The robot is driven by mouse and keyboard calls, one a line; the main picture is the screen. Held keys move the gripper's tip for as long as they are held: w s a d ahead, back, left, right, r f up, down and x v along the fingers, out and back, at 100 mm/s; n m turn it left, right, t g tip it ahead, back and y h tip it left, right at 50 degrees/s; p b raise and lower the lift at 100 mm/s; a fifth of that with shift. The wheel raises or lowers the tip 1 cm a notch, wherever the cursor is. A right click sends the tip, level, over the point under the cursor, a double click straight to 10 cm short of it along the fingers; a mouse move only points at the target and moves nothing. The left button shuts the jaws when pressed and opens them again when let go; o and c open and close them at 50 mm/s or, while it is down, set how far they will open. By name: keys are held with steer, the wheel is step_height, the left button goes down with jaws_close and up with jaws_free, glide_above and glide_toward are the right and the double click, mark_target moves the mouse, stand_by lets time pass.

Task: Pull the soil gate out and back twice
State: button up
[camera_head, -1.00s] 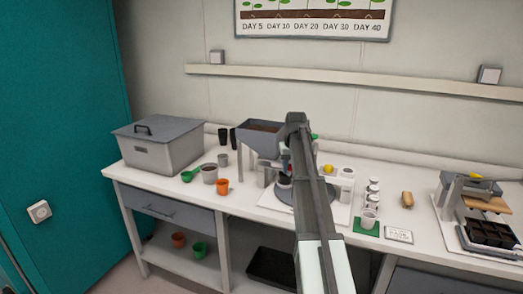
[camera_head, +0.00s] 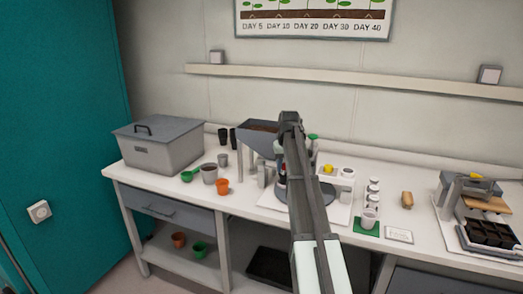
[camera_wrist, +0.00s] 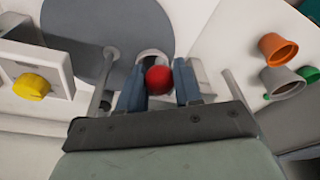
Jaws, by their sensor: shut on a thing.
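The soil hopper (camera_head: 262,137) is a grey funnel with dark soil, standing on the bench behind and left of my arm. In the wrist view a red ball knob (camera_wrist: 158,79) sits between the two blue-grey fingers of my gripper (camera_wrist: 159,67). The gripper is shut on this knob, which looks like the handle of the soil gate. The gate's plate is not clearly visible. A grey round disc (camera_wrist: 112,22) lies beyond the fingers in the wrist view.
A yellow knob (camera_wrist: 32,87) on a white block is left of my gripper in the wrist view. White jars (camera_head: 373,190) stand to the right.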

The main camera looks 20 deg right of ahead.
steer(key=shift+w+a, duration=1)
steer(key=shift+w, duration=0.05)
steer(key=shift+s, duration=0.1)
steer(key=s+d, duration=0.3)
steer(key=shift+s+d, duration=0.25)
steer(key=shift+d, duration=0.1)
steer(key=shift+w+a, duration=0.1)
stand_by(0.5)
steer(key=shift+w+a, duration=1.75)
steer(key=shift+w, duration=0.05)
steer(key=o, duration=0.7)
